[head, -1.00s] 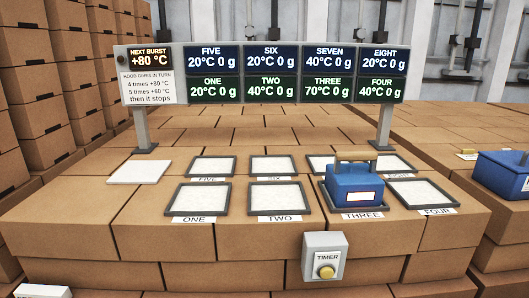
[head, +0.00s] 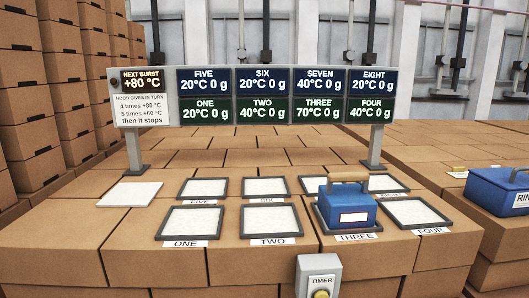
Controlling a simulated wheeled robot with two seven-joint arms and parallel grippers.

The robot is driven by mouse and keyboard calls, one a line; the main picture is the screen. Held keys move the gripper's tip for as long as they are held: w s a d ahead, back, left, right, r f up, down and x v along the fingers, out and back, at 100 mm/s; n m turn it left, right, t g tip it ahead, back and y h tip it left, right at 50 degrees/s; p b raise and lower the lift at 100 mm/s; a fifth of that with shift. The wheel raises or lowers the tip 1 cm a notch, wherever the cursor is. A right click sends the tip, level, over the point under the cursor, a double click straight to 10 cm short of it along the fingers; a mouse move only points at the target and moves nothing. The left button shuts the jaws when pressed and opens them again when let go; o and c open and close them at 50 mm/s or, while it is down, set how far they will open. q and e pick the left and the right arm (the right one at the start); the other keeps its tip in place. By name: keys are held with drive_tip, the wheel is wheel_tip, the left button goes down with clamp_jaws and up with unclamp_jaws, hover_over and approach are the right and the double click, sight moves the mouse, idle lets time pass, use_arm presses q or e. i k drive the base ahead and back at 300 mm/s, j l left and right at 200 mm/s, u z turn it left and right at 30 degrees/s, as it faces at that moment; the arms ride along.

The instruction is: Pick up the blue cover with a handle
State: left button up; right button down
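A blue cover with a tan handle (head: 347,205) sits on the pad labelled THREE, in the front row of the head view. Its handle (head: 347,177) stands on top, and a white red-edged label is on its front. Neither of my grippers is in view.
Pads ONE (head: 190,222), TWO (head: 270,220) and FOUR (head: 414,212) look bare, as does a white plate (head: 130,194). A display board (head: 260,96) on two posts stands behind. A timer box (head: 320,278) is at the front.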

sight(342, 206)
drive_tip(key=i+l+u, duration=0.2)
drive_tip(key=l, duration=0.35)
drive_tip(key=l+u, duration=0.2)
drive_tip(key=l, duration=0.35)
drive_tip(key=i+l+u, duration=0.2)
drive_tip(key=l, duration=0.4)
drive_tip(key=k+j, duration=0.05)
